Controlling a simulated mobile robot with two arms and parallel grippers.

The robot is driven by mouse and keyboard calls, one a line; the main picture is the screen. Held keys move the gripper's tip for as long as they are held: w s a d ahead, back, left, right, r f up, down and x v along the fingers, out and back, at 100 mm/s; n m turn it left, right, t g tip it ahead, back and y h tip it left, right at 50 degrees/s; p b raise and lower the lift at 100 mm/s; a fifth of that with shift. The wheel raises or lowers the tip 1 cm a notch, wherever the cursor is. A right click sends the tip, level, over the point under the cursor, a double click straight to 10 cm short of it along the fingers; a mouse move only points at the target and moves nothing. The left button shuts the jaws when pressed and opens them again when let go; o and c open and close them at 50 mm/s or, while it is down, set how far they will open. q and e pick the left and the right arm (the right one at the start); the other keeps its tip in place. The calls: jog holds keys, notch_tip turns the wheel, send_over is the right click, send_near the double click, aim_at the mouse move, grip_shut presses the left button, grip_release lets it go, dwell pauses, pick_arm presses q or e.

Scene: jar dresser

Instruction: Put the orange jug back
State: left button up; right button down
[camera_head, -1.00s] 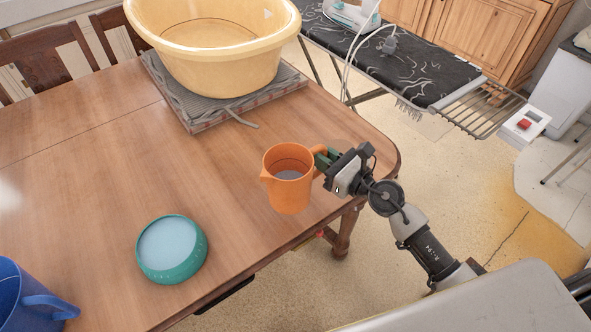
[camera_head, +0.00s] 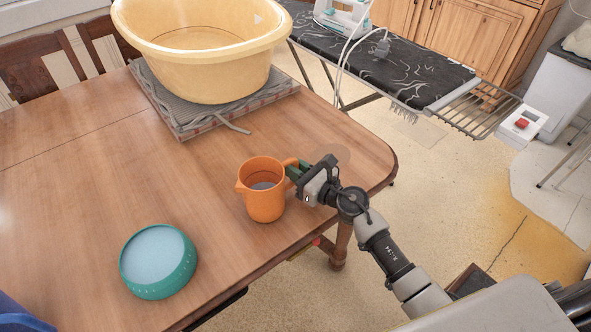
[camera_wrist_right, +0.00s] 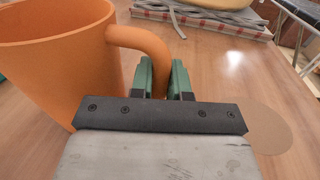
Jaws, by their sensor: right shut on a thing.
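The orange jug (camera_head: 262,190) is upright at the table's front edge, its spout pointing left and its handle right. My right gripper (camera_head: 293,172) is shut on the handle from the right. In the right wrist view the jug (camera_wrist_right: 60,60) fills the left side, and its handle (camera_wrist_right: 145,42) runs between the two green fingers (camera_wrist_right: 162,82). The jug's base is hidden there, and I cannot tell whether it touches the table. A faint round patch (camera_head: 332,155) lies on the table just behind my right gripper. My left gripper is not in view.
A teal round container (camera_head: 158,262) with a pale top stands on the table (camera_head: 70,190) to the left. A blue object (camera_head: 15,318) shows at the lower left. The table's right corner is clear.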

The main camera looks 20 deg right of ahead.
jog(key=shift+f, duration=0.1)
jog(key=c, duration=1.1)
grip_release()
jog(key=shift+r, duration=0.25)
jog(key=v, duration=0.4)
jog(key=b+v, duration=0.1)
jog(key=v, duration=0.2)
jog(key=b+v, duration=0.1)
jog(key=v, duration=0.3)
jog(key=shift+s+f, duration=0.25)
jog(key=shift+s, duration=0.05)
jog(key=shift+s+d+r, duration=0.1)
jog(key=shift+s+d, duration=0.1)
jog(key=shift+r, duration=0.1)
